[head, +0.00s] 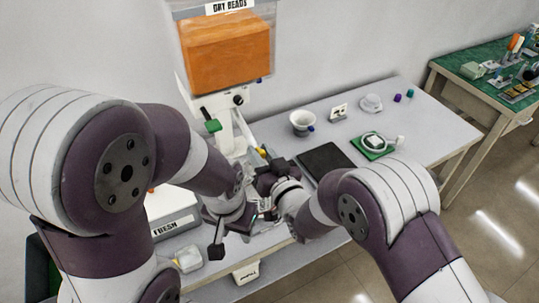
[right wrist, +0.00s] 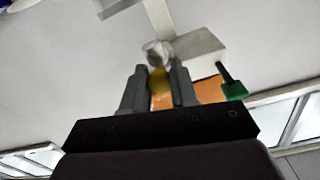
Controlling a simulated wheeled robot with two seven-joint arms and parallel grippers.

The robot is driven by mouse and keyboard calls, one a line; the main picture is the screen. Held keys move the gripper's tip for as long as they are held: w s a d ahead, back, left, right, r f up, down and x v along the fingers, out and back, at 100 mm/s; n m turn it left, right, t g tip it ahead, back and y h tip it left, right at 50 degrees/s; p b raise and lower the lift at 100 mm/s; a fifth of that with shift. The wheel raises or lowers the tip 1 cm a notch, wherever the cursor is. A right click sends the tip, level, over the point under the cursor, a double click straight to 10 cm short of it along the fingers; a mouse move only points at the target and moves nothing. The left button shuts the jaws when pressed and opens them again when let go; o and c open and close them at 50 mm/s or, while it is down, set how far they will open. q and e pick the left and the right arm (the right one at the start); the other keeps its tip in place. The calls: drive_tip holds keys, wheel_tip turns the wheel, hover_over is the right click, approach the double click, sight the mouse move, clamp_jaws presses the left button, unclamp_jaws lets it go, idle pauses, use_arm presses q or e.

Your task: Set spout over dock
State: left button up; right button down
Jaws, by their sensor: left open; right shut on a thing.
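The dispenser with the orange-filled hopper (head: 225,52) labelled DRY BEADS stands against the wall. Its green lever (head: 213,126) sticks out in front. A spout arm with a yellow part (head: 262,151) runs down from it to my right gripper (head: 264,173). In the right wrist view my right gripper (right wrist: 161,88) is shut on the yellow part (right wrist: 160,77), with a blurred whitish round end (right wrist: 158,52) just beyond. My left gripper (head: 235,238) is open, low at the table's front edge. I cannot single out the dock; my arms and grippers cover the area below the spout.
A dark square pad (head: 326,162) lies right of my right gripper. A green mat (head: 370,154) bears a white round device. A white mug (head: 302,122) and a cup on a saucer (head: 371,103) stand behind. A white box marked FRESH (head: 172,226) is at left.

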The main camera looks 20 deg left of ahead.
drive_tip(key=shift+s, duration=0.1)
drive_tip(key=c, duration=0.9)
unclamp_jaws()
drive_tip(key=shift+a, duration=0.2)
drive_tip(key=shift+s+d, duration=0.1)
drive_tip(key=shift+d, duration=0.1)
drive_tip(key=b+v, duration=0.2)
drive_tip(key=v, duration=1)
drive_tip(key=shift+s, duration=0.15)
